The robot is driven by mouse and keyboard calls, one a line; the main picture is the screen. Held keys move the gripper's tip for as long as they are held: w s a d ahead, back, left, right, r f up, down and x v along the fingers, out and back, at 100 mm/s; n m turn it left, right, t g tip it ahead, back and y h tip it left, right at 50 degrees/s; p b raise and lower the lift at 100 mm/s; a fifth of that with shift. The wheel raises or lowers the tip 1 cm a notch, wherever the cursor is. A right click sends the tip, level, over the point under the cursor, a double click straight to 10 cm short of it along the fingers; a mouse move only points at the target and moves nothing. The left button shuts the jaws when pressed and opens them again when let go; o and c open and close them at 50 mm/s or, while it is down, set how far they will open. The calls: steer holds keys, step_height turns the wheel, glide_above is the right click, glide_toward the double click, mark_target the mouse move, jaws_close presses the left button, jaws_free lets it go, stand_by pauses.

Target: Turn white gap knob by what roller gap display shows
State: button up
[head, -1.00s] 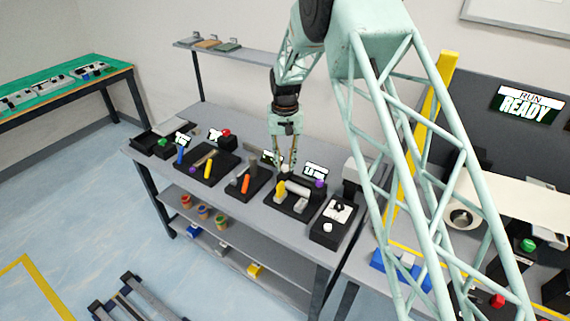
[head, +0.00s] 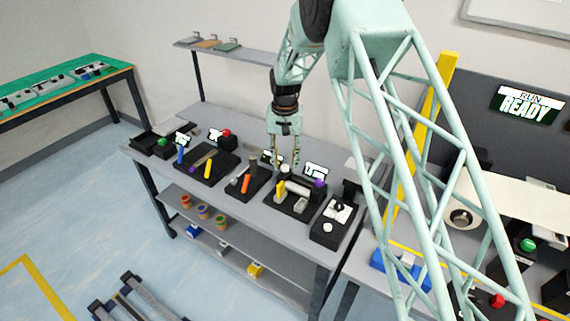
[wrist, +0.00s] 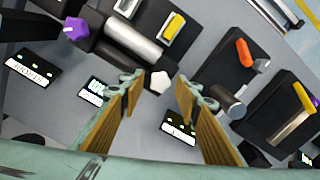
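The white gap knob (wrist: 160,82) is a small many-sided white piece at the end of the roller unit (wrist: 132,40) in the wrist view. My gripper (wrist: 158,84) is open, with one tan finger on each side of the knob and visible gaps between. I cannot tell its height above the knob. In the head view my gripper (head: 287,165) points down at the back of the roller unit (head: 305,188); the knob is not clear there. A small display (wrist: 92,92) stands behind the roller unit, partly cut by a finger; its text is unreadable.
A purple knob (wrist: 76,29) and another display (wrist: 33,68) are at the left. A third display (wrist: 180,127) lies close to my right finger. Units with an orange lever (wrist: 244,52) and a yellow lever (wrist: 304,97) stand at the right.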

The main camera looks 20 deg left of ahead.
mark_target(285, 166)
steer(key=shift+r, duration=0.1)
stand_by(0.3)
step_height(285, 166, up, 12)
stand_by(0.7)
stand_by(0.5)
